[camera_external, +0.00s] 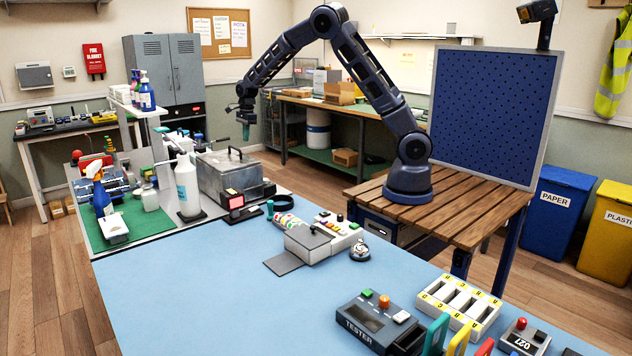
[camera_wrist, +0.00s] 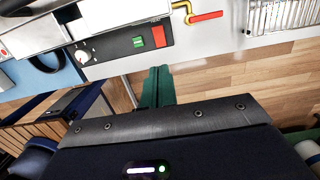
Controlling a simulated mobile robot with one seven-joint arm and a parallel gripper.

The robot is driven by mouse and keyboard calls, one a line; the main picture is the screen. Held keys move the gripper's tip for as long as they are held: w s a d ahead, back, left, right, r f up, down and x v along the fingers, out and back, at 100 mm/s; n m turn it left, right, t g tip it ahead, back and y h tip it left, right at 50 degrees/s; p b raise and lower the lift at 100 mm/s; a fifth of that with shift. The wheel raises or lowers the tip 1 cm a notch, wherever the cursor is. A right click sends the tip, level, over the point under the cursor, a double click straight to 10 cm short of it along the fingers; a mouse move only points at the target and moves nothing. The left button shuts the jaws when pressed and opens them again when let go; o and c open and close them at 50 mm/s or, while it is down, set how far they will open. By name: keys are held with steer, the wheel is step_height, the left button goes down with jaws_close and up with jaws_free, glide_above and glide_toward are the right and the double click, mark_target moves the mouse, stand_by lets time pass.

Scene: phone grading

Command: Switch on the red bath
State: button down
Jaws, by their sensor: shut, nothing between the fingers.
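A steel bath with a lid (camera_external: 222,172) stands at the far end of the blue table in the outside view. In the wrist view, a dark control panel (camera_wrist: 115,49) lies along a steel unit at the top. It carries a pale knob (camera_wrist: 84,56), a small green part (camera_wrist: 138,42) and a red switch (camera_wrist: 158,36). I cannot tell whether the switch is on. My gripper (camera_external: 246,131) is raised in the air right of the bath, pointing down. Its green fingers (camera_wrist: 158,86) are shut and empty, below the red switch in the wrist picture, apart from it.
A yellow pipe with a red handle (camera_wrist: 205,17) sits right of the panel, and a wire rack (camera_wrist: 285,14) beyond it. A white pump bottle (camera_external: 187,180) and a red-faced black box (camera_external: 233,200) stand near the bath. The blue table (camera_external: 220,290) has clear room in front.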

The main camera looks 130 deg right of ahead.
steer(key=shift+r, duration=0.45)
steer(key=shift+w, duration=0.6)
steer(key=f, duration=0.4)
steer(key=w+f, duration=0.1)
steer(key=f, duration=0.4)
steer(key=w+f, duration=0.1)
steer(key=f, duration=0.3)
steer(key=shift+f, duration=0.4)
